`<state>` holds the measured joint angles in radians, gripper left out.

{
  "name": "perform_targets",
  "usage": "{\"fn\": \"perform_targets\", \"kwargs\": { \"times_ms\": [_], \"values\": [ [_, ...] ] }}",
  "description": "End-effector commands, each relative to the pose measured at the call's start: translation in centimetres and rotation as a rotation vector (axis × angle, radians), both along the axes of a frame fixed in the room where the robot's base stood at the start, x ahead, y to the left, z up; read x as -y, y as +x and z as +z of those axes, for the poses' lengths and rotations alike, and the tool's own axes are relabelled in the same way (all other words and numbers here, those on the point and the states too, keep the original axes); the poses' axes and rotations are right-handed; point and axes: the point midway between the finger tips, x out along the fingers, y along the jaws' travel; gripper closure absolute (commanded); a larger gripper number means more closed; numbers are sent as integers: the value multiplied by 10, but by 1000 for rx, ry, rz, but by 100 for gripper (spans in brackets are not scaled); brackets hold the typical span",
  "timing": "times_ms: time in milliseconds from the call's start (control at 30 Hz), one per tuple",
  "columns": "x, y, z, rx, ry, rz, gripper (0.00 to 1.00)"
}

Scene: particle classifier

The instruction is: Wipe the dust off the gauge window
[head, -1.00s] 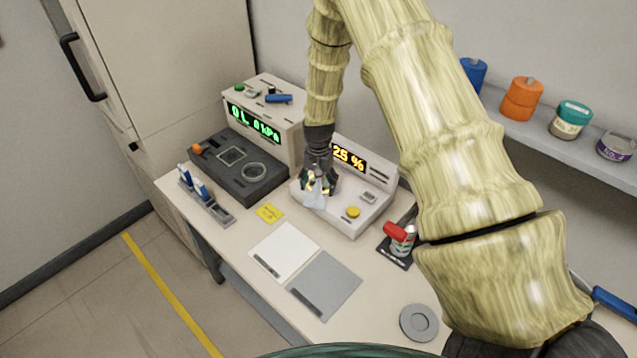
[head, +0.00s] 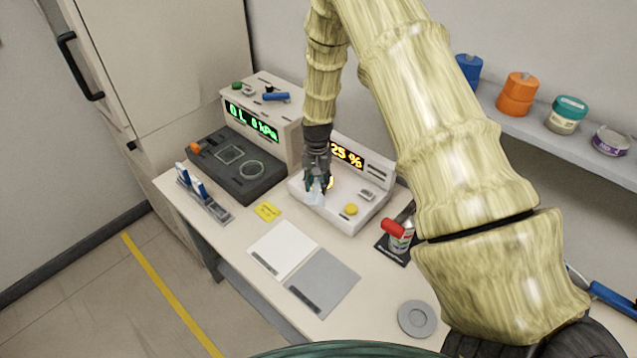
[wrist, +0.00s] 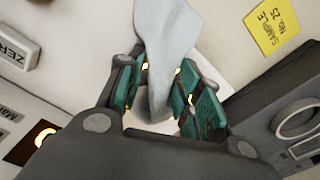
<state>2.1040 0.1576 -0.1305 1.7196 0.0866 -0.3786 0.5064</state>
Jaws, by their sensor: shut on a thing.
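My gripper (head: 318,184) is shut on a pale blue-grey cloth (wrist: 165,40). In the wrist view the teal fingers (wrist: 160,92) pinch the cloth, which hangs loosely beyond them. In the head view the cloth (head: 315,197) is at the left end of the white instrument (head: 350,222) with the orange "25 %" readout (head: 346,155). I cannot tell whether the cloth touches its surface. No gauge window or dust can be made out clearly; the gripper and cloth cover part of the instrument's top.
A taller unit with a green readout (head: 252,122) stands behind a dark box (head: 240,190) at left. A yellow note (head: 267,211), white pad (head: 290,240) and grey pad (head: 335,275) lie in front.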

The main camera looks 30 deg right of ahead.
Motion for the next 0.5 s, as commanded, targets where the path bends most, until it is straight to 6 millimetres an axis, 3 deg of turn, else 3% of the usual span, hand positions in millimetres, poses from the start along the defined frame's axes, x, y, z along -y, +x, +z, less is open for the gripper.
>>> {"fn": "perform_targets", "kwargs": {
  "times_ms": [167, 200, 267, 500],
  "values": [
    [-6, -1, -6, -2, 6, 2, 85],
    [-6, -1, 0, -1, 6, 2, 86],
    [-5, -1, 2, -2, 5, 1, 100],
    [1, -3, 10, -2, 4, -4, 100]
  ]
}}
